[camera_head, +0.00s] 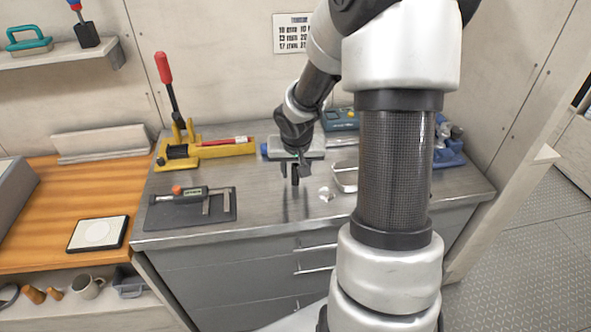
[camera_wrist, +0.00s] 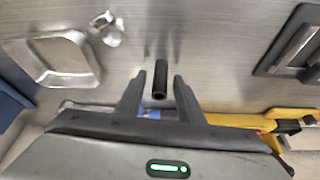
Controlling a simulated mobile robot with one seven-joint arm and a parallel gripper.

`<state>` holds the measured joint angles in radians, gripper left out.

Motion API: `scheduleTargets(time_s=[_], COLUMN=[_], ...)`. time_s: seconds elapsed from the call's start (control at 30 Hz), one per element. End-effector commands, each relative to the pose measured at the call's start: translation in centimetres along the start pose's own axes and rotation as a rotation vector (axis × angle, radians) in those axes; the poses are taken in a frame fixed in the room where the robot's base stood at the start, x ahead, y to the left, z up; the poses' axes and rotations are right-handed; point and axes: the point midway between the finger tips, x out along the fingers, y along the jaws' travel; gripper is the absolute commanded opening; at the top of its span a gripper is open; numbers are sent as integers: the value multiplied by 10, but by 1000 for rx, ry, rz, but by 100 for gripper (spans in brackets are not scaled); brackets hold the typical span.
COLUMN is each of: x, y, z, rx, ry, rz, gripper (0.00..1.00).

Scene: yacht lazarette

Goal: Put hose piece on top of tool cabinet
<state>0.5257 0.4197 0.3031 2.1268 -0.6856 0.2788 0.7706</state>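The hose piece (camera_wrist: 160,80) is a short black tube with a hollow end. In the wrist view it sits between the two fingers of my gripper (camera_wrist: 159,82), with a visible gap on each side. In the head view the hose piece (camera_head: 295,175) looks upright, close over the grey metal top of the tool cabinet (camera_head: 262,212). I cannot tell whether its lower end touches that top. My gripper (camera_head: 294,172) is open and points down around it. The cabinet's drawers show below.
On the cabinet top are a yellow tool with a red lever (camera_head: 170,148), a dark plate with a gauge (camera_head: 192,208), a shallow metal tray (camera_wrist: 58,60) and a small shiny crumpled piece (camera_head: 326,194). The front middle of the top is clear. A wooden bench (camera_head: 50,205) adjoins at left.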

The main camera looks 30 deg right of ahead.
Motion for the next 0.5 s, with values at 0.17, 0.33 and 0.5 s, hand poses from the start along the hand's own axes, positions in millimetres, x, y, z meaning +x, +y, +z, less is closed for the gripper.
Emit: scheduleTargets(time_s=[0.17,0.33,0.5], x=[-26,-65,-98], y=[1,1,0], z=[-4,-4,-3], rx=[2,2,2], ry=[3,4,3], rz=[2,1,1], gripper=[35,35,35])
